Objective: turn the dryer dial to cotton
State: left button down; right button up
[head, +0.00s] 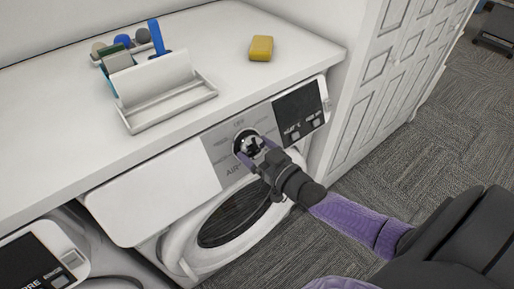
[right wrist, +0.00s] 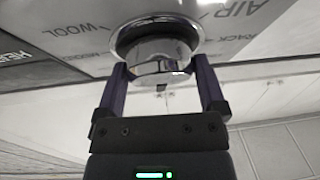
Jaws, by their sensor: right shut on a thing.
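The dryer (head: 225,215) stands under the white counter, with a grey panel and a round chrome dial (head: 248,143). My right gripper (head: 254,151) is at the dial, its fingers on either side of it. The right wrist view also shows the dial (right wrist: 158,52) between the two fingers (right wrist: 160,85), which are shut on it. Labels around the dial include AIR and WOOL, and part of RACK shows in the wrist view. The fingers hide part of the dial, and I cannot tell which label it points to. My left gripper is not in view.
A dark display (head: 300,108) with buttons is right of the dial. A yellow sponge (head: 261,48) and a white rack (head: 165,90) sit on the counter (head: 215,30). A white panelled cabinet (head: 385,75) stands at the right. Another appliance (head: 40,262) is at lower left.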

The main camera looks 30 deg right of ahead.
jog(key=m+h+p, duration=0.1)
jog(key=m, duration=0.2)
jog(key=m+h+p, duration=0.2)
jog(key=m, duration=0.1)
jog(key=shift+a+r+m, duration=0.1)
jog(key=shift+a+m, duration=0.1)
jog(key=shift+m, duration=0.1)
jog(key=shift+m+g+h+p, duration=0.3)
jog(key=shift+m+h+p, duration=0.6)
jog(key=shift+m+h, duration=0.65)
jog(key=shift+m+y, duration=0.25)
jog(key=shift+m, duration=0.3)
jog(key=o, duration=0.9)
jog(key=shift+o, duration=0.2)
jog(key=s+a+p, duration=0.1)
jog(key=s+p, duration=0.1)
jog(key=s, duration=0.8)
jog(key=shift+a, duration=0.35)
jog(key=shift+r, duration=0.1)
